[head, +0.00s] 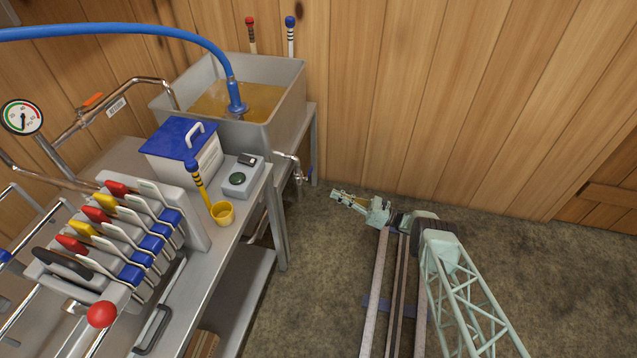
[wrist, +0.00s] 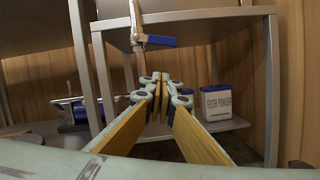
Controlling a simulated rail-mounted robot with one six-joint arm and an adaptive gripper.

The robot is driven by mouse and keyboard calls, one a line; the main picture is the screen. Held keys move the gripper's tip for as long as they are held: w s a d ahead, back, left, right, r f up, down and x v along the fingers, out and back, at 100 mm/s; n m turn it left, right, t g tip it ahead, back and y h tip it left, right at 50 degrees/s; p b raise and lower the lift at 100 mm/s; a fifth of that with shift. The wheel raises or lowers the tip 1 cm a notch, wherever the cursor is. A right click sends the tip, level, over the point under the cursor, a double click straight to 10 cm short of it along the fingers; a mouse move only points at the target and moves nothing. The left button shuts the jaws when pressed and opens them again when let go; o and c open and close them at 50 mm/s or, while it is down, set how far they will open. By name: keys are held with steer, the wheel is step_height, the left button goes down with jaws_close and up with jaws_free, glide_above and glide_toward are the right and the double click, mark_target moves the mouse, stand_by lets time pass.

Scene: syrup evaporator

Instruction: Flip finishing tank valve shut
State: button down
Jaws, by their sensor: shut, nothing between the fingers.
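The finishing tank (head: 283,85) is a grey metal tub holding amber liquid, at the back of the head view. Its outlet valve (head: 300,170) sticks out at the lower right on a thin bent pipe. In the wrist view, the valve's blue lever (wrist: 161,40) lies about level, pointing right from the upright pipe (wrist: 135,20). My gripper (head: 335,192) is to the right of and below the valve in the head view. In the wrist view, my gripper (wrist: 157,77) is shut and empty, its tips appearing below the lever with a visible gap.
A filter powder tub (wrist: 217,102) stands on the stand's lower shelf (wrist: 225,126). The stand's metal legs flank the wrist view. A blue hose (head: 150,34) runs into the tank. The filter press (head: 115,225) is at left. Floor around my rail is clear.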

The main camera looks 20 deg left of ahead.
mark_target(309, 174)
steer(key=shift+a, duration=0.2)
steer(key=a+r, duration=0.6)
steer(key=a, duration=0.3)
steer(key=shift+w+a+b, duration=0.2)
steer(key=shift+w+b, duration=0.25)
stand_by(0.4)
steer(key=shift+r, duration=0.1)
steer(key=shift+r+p, duration=0.1)
steer(key=shift+p, duration=0.4)
